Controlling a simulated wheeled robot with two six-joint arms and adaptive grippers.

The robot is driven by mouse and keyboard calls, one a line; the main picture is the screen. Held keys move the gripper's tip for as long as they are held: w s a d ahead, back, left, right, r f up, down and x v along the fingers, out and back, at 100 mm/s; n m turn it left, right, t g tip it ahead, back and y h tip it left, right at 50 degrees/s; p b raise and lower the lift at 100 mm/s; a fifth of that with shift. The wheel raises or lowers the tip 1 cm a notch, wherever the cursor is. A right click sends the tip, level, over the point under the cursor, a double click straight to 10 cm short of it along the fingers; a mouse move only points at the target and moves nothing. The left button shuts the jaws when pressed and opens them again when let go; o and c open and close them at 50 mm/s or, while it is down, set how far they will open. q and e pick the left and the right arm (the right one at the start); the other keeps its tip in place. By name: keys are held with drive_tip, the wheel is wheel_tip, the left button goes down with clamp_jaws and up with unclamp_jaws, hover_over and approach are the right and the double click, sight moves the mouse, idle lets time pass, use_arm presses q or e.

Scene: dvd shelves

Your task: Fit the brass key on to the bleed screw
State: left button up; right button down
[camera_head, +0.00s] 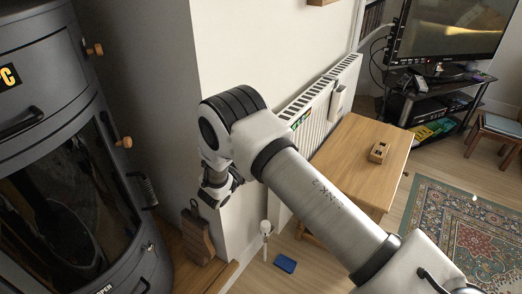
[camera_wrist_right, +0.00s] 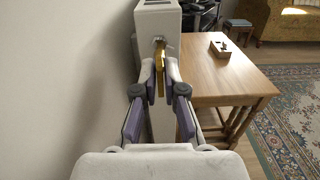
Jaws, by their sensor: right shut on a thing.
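The white radiator (camera_head: 322,112) stands against the wall, and its narrow end (camera_wrist_right: 150,20) faces me in the right wrist view. A small metal fitting that looks like the bleed screw (camera_wrist_right: 158,40) sits near the top of that end. My right gripper (camera_wrist_right: 159,72) is shut on the brass key (camera_wrist_right: 160,56), which stands upright between the fingertips. The key's upper end is just below or at the screw; I cannot tell whether they touch. In the head view my right gripper (camera_head: 218,190) is partly hidden behind its own wrist, and the key cannot be made out. My left gripper is not in view.
A wooden table (camera_head: 352,150) stands right beside the radiator, with a small wooden box (camera_head: 379,152) on it. A white valve (camera_head: 265,228) and a blue object (camera_head: 285,263) are low down near the wall.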

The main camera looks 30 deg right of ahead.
drive_tip(key=shift+b+x, duration=0.35)
drive_tip(key=shift+x, duration=0.75)
drive_tip(key=c, duration=1.2)
unclamp_jaws()
drive_tip(key=v, duration=1.2)
drive_tip(key=shift+f, duration=0.1)
